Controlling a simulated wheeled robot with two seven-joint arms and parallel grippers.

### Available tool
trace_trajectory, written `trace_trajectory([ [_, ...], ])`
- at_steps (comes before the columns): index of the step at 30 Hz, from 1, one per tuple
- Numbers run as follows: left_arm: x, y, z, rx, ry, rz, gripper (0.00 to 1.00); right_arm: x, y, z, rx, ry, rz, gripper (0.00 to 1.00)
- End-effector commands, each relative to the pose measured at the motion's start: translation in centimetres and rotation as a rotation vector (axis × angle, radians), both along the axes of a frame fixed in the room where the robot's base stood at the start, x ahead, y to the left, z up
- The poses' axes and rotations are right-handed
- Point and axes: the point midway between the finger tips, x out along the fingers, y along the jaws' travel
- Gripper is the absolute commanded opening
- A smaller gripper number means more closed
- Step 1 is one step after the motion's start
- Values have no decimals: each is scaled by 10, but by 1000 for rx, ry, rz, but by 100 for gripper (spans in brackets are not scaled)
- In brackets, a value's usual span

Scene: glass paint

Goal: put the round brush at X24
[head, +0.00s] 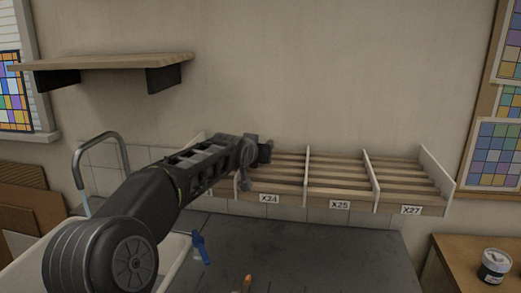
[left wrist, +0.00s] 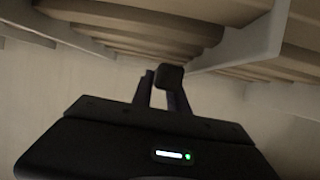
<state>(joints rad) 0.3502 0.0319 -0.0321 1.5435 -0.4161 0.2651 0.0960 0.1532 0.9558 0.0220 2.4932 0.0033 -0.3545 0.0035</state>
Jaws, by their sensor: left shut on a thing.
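The slatted wall rack has a section labelled X24 (head: 269,199), with bare wooden slats between upright white dividers. My left gripper (head: 262,152) is at the left part of the X24 section, at about slat height. It is shut on the round brush, of which little can be made out; a small dark block (left wrist: 170,77) shows at the fingers in the left wrist view. There the rack slats (left wrist: 150,38) and a divider (left wrist: 240,52) show close beyond the fingers. Whether the brush touches the rack cannot be told. My right gripper is not in view.
Sections X25 (head: 340,205) and X27 (head: 411,210) to the right look empty. A wooden shelf (head: 110,62) is on the wall at upper left. A sink tap (head: 100,140) stands at left. A blue object (head: 199,247) lies below my arm. A jar (head: 495,266) stands at far right.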

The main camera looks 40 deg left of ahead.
Motion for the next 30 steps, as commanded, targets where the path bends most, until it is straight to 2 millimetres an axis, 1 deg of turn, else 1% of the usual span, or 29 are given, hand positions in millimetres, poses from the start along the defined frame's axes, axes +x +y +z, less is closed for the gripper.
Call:
trace_trajectory([
  [1,0,0,-8,0,-1,0,0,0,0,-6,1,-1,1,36],
  [6,0,0,-15,1,-2,0,0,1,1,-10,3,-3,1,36],
  [30,0,0,-18,1,-2,-1,0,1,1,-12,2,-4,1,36],
])
